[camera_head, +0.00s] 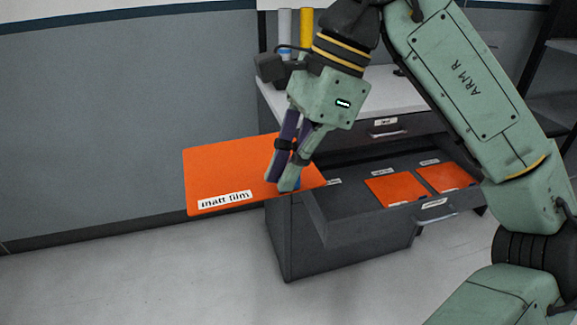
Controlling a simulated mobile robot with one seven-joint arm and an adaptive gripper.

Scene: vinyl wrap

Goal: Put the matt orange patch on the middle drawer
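An orange sheet (222,168) labelled "matt film" hangs out to the left of the cabinet, roughly flat and clear of the floor. My gripper (283,184) points down at its right part, and its fingers look closed on it; the fingers hide the exact contact. The sheet's right end overlaps the open drawer's left corner in the picture; I cannot tell whether they touch. The open drawer (350,205), below the closed top drawer (350,140), is dark grey. Two smaller orange patches (397,189) (447,177) lie in its middle and right, with small labels behind them.
The grey cabinet (345,250) has a pale top (385,98) with a grey roll (285,24) and a yellow roll (306,26) behind my gripper. Dark shelving (555,80) stands at the right. The floor at the left and front is clear.

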